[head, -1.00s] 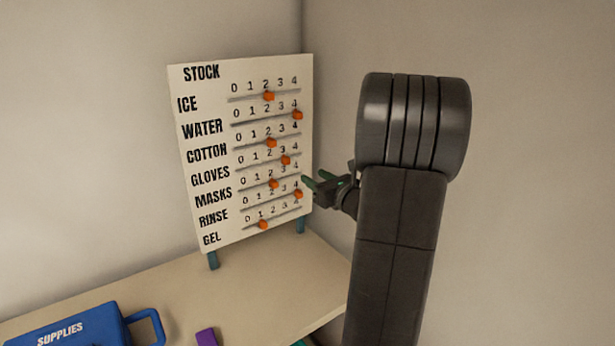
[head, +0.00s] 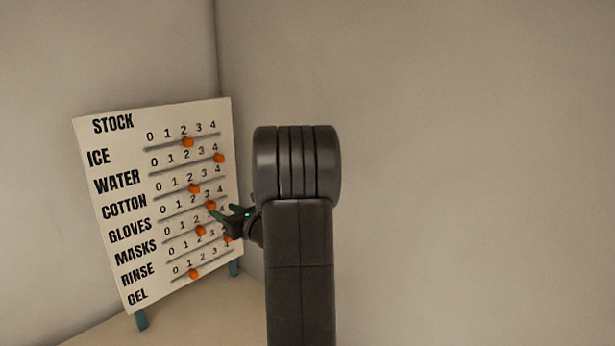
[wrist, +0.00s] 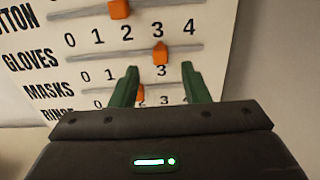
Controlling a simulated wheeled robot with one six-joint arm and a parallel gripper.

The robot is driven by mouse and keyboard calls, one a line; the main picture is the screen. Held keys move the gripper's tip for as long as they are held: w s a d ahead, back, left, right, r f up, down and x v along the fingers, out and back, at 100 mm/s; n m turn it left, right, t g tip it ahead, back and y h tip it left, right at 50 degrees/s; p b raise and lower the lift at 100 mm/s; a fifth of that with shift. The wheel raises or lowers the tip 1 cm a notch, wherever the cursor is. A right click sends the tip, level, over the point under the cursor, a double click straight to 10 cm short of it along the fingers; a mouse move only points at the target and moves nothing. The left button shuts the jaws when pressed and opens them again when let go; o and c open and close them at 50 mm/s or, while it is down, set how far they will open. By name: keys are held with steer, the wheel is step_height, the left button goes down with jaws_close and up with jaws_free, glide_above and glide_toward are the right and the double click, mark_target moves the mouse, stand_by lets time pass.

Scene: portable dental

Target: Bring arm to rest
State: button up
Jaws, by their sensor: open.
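My gripper (head: 228,214) is at the right edge of the white stock board in the head view, in front of the lower slider rows. In the wrist view, my gripper (wrist: 159,84) has its two green fingers spread apart and holds nothing. An orange slider knob (wrist: 161,55) shows beyond the fingers on the gloves row. Another knob (wrist: 140,95) shows low between them, partly hidden. My dark arm stands upright in the head view and is bent toward the board.
The stock board (head: 110,245) stands on blue legs on a beige counter (head: 190,318), with several labelled rows of orange knobs. Plain walls (head: 450,150) meet in a corner behind it. The area right of my arm looks clear.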

mark_target(212, 206)
steer(key=p+x, duration=0.1)
steer(key=x, duration=0.4)
steer(key=shift+w+a, duration=0.25)
steer(key=shift+a, duration=0.05)
steer(key=shift+s+a, duration=0.1)
steer(key=shift+a, duration=0.15)
steer(key=shift+s+a, duration=0.15)
steer(key=shift+s, duration=0.2)
